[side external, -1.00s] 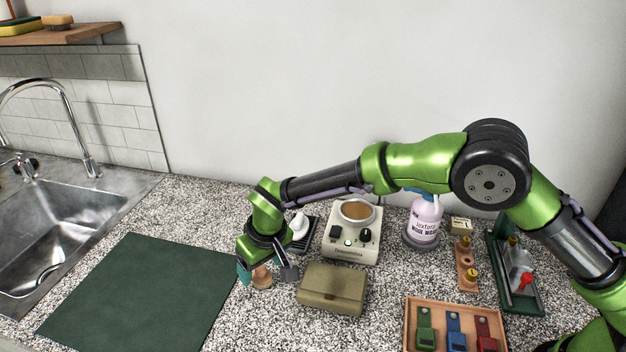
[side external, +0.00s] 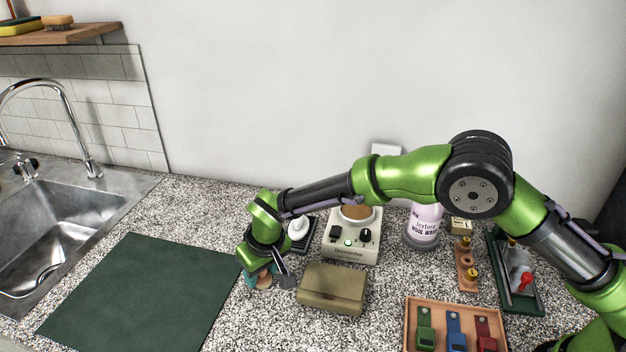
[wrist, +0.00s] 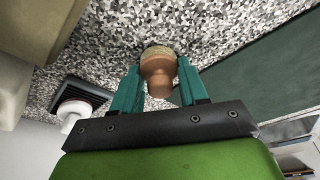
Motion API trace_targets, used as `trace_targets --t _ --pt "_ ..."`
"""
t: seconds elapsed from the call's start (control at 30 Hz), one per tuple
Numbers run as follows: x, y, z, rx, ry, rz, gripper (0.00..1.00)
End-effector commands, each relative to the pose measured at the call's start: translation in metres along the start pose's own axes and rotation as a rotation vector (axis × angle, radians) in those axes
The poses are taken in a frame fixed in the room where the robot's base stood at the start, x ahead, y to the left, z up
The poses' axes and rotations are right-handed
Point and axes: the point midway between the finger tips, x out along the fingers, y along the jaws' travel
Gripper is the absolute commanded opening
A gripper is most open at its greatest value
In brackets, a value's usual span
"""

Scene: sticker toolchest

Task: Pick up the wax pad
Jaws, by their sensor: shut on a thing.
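The wax pad, a small pad with a rounded wooden knob handle (wrist: 158,72), shows upright between my fingers in the wrist view. Its base looks tan and speckled, and appears to be at the counter surface. In the side view the pad (side external: 264,284) is mostly hidden by my gripper, just left of the olive case. My gripper (side external: 258,279) points down with its teal fingers on either side of the knob, shut on it. The fingers (wrist: 160,80) also show in the wrist view.
The olive case (side external: 332,288) stands close to the right of my gripper. Behind are a white piece on a black tray (side external: 299,240) and a cream warmer (side external: 350,248). A green mat (side external: 130,295) lies clear at left. A tool tray (side external: 410,325) is at front right.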

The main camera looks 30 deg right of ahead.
Motion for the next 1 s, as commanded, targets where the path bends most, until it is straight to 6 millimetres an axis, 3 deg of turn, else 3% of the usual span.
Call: trace_targets --t 0.17,0.6,1.0 --pt "-0.010 0.000 -0.003 0.000 0.002 -0.001 0.14" --pt "-0.086 0.000 -0.025 0.000 0.003 -0.001 0.14" --pt "-0.097 0.000 -0.027 0.000 0.000 0.000 0.14"
